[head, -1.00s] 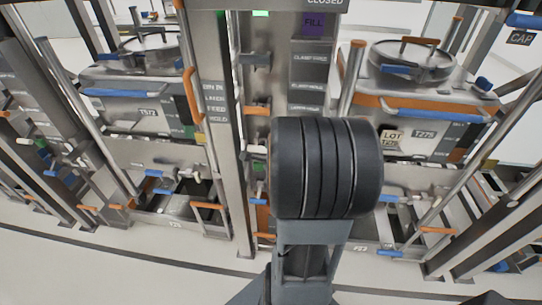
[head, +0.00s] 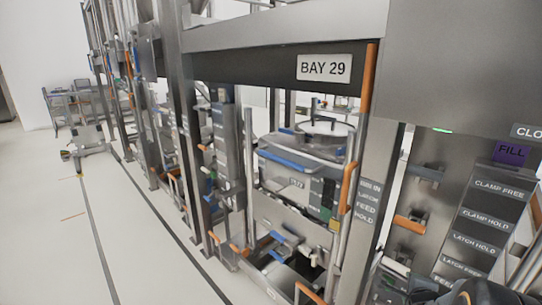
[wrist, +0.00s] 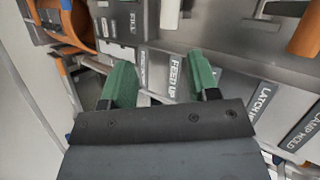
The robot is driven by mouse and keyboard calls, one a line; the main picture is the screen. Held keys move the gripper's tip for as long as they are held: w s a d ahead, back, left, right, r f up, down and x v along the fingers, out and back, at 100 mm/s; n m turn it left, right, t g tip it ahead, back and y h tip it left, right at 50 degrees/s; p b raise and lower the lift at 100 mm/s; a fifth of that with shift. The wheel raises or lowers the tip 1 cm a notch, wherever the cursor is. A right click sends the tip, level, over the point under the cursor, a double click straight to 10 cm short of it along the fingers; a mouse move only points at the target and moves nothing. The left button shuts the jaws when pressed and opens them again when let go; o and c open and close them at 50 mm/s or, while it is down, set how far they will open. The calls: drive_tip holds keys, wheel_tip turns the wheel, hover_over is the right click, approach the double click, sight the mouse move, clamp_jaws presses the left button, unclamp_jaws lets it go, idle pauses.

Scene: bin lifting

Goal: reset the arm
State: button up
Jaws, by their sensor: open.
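My gripper (wrist: 164,84) shows in the wrist view with two green fingers spread apart. It is open, and nothing shows held between the fingers. Behind them are a metal panel and label plates, one reading "FEED UP" (wrist: 179,77). I cannot tell how far the fingers are from the panel. In the head view my gripper is not visible; only a dark part that may be my arm shows at the bottom right corner.
A metal frame marked "BAY 29" (head: 324,67) holds a bin (head: 296,165). A control panel (head: 480,215) with orange and blue handles stands at the right. An orange handle (wrist: 307,32) is close in the wrist view. Open white floor (head: 50,230) lies at the left.

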drive_tip(key=s+a+f+n+g+y, duration=0.1)
drive_tip(key=s+a+n+g, duration=0.4)
drive_tip(key=n, duration=0.6)
drive_tip(key=s+a+r+n+y, duration=0.1)
drive_tip(key=a+r+n, duration=0.2)
drive_tip(key=a, duration=0.3)
drive_tip(key=s+a+r+n+y, duration=0.1)
drive_tip(key=a+r+n, duration=0.2)
drive_tip(key=a+n, duration=0.2)
drive_tip(key=s+a+r+n+g+y, duration=0.1)
drive_tip(key=a+r+n+y, duration=0.1)
drive_tip(key=a, duration=0.5)
drive_tip(key=shift+a+r+n, duration=0.4)
drive_tip(key=shift+r+n, duration=0.2)
drive_tip(key=shift+n, duration=0.5)
